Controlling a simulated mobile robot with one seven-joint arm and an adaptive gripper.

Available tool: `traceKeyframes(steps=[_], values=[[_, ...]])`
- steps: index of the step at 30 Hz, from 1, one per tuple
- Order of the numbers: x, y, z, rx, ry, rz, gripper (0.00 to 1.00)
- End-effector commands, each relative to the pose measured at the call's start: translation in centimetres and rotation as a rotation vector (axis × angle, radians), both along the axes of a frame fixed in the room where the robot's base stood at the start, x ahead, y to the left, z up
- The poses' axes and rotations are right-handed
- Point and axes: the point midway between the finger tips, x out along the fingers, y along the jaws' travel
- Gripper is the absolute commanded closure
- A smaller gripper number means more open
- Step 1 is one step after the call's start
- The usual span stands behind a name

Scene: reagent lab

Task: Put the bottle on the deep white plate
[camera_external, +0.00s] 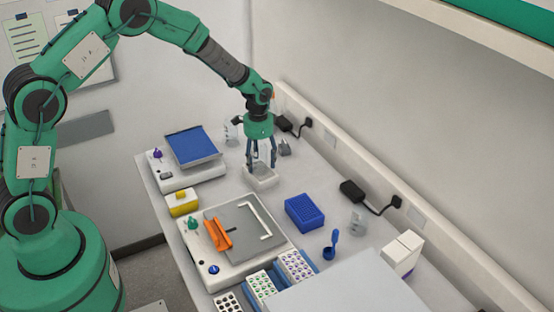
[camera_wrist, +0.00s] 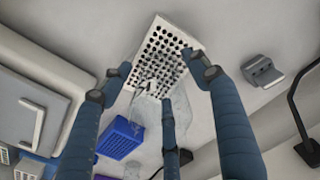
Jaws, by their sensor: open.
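The deep white plate (camera_external: 262,182) lies on the bench directly below my gripper (camera_external: 262,166). In the wrist view, the white piece (camera_wrist: 160,25) has a dark-holed grid over its face. A clear, see-through bottle (camera_wrist: 150,88) shows between my fingers in the wrist view, over the near part of the white piece. It is faint, and its outline and exact contact with the plate are hard to make out. My gripper's dark blue fingers (camera_wrist: 160,85) are open, pointing down around the bottle. The fingers partly hide the bottle in the external view.
A balance with a blue top (camera_external: 192,145) stands left of the plate. A blue rack (camera_external: 305,213) and a device with an orange part (camera_external: 218,234) stand nearer. Clear glassware (camera_external: 357,222) and black adapters (camera_external: 353,190) lie along the wall. Bare bench lies between.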

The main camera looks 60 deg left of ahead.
Motion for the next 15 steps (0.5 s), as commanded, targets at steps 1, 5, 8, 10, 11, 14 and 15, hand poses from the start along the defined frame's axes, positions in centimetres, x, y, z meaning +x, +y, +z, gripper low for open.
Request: traceKeyframes(steps=[1,5,8,10,11,14,15], values=[[0.0,0.0,0.5,0.0,-0.001,0.0,0.39],[0.0,0.0,2.0,0.001,-0.001,0.0,0.39],[0.0,0.0,3.5,0.001,-0.002,0.0,0.39],[0.0,0.0,4.6,0.001,-0.002,0.0,0.39],[0.0,0.0,5.2,0.0,-0.003,0.0,0.39],[0.0,0.0,6.9,0.001,-0.002,0.0,0.39],[0.0,0.0,7.5,0.001,-0.002,0.0,0.39]])
